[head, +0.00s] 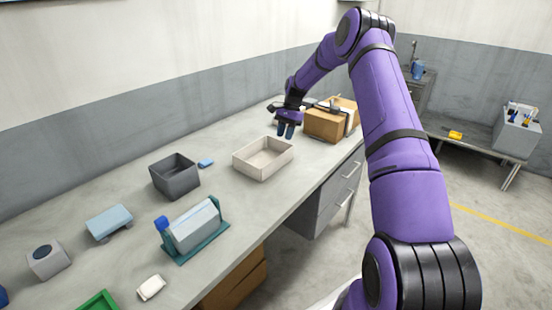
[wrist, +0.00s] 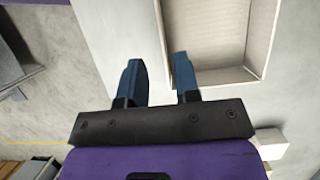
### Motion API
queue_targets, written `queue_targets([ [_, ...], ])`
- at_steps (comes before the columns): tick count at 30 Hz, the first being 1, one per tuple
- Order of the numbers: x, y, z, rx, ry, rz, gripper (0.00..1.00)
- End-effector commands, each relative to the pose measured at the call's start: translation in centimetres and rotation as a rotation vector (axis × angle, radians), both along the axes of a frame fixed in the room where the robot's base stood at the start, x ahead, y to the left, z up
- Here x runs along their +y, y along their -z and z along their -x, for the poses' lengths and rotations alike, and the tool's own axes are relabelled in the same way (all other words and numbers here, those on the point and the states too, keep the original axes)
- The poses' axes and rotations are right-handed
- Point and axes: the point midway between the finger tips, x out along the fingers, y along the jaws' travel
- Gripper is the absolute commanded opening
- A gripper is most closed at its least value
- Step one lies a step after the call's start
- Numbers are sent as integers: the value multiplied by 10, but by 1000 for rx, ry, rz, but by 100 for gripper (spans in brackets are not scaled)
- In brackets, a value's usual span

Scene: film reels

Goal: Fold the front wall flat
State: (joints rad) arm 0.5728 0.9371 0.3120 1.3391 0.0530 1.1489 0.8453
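A shallow beige open-topped box (head: 262,172) sits on the workbench, and its walls look upright in the head view. It is empty inside. In the wrist view, part of the box (wrist: 228,77) shows at the upper right, with its inside corner beside my right-hand finger. My gripper (head: 286,131) points down just beyond the box's far right corner. In the wrist view my gripper (wrist: 158,72) has its two blue fingers apart, with nothing held between them. The right-hand finger overlaps the box's edge in the picture; I cannot tell whether it touches.
A brown carton (head: 323,126) stands close right of my gripper. A dark grey bin (head: 175,178) and a small blue item (head: 206,163) lie left of the box. A teal-based device (head: 195,230) stands nearer. The bench (head: 235,195) in front of the box is clear.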

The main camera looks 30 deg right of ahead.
Motion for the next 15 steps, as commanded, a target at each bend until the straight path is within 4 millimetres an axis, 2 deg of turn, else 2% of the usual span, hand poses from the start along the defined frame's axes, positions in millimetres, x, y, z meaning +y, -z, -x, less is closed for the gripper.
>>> queue_targets([
  [15,30,76,11,1,-1,0,30],
])
